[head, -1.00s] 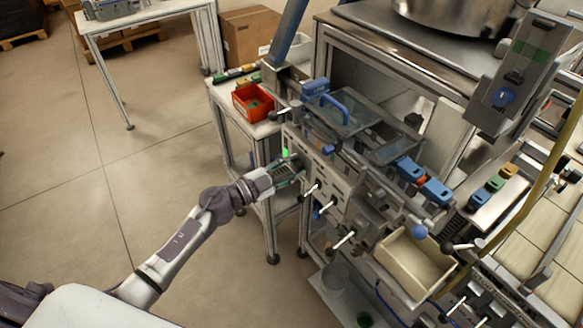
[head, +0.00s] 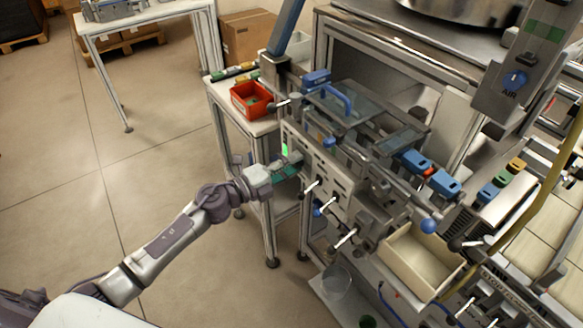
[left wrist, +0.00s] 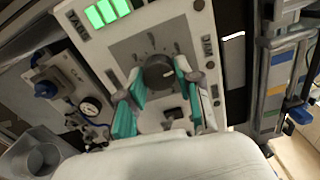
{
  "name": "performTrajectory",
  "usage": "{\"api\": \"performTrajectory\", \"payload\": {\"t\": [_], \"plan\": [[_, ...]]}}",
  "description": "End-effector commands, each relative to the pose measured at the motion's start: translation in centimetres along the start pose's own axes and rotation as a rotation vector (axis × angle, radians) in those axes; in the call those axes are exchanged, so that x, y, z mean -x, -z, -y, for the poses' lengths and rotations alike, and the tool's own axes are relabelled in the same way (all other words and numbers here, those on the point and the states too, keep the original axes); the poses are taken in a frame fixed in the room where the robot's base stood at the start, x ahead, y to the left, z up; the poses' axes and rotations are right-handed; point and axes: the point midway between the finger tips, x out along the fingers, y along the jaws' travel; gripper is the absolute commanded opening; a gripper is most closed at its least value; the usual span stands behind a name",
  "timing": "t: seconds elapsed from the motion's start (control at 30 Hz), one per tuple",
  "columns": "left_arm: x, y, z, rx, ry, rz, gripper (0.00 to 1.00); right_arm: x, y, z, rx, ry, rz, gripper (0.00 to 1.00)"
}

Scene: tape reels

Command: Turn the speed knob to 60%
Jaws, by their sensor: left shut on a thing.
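The speed knob (left wrist: 158,76) is a dark round knob on a grey dial plate with tick marks, in the left wrist view. My left gripper (left wrist: 160,71) has its teal fingers on both sides of the knob, shut on it. The knob's pointer and the percentage it shows are too small to read. A lit green display (left wrist: 106,12) is above the dial. In the head view my left gripper (head: 286,168) is at the left end of the machine's front panel (head: 330,177), below the small green light, and hides the knob. My right gripper is not in view.
Several white-tipped levers (head: 346,238) stick out of the panel right of the gripper. A red bin (head: 250,100) stands on the side table behind it. A beige tray (head: 408,270) sits at the lower right. The floor on the left is clear.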

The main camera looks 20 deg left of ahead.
Motion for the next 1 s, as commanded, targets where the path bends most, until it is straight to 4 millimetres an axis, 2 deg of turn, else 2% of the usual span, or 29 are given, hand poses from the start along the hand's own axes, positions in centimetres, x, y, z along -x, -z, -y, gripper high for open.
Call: {"api": "performTrajectory", "payload": {"t": [0.5,1.0], "plan": [[0.0,0.1,-0.4,-0.431,-0.001,-0.003,0.0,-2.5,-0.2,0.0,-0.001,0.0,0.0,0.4],[0.0,0.1,-0.4,-0.583,-0.003,-0.003,0.0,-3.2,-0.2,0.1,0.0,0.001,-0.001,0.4]]}}
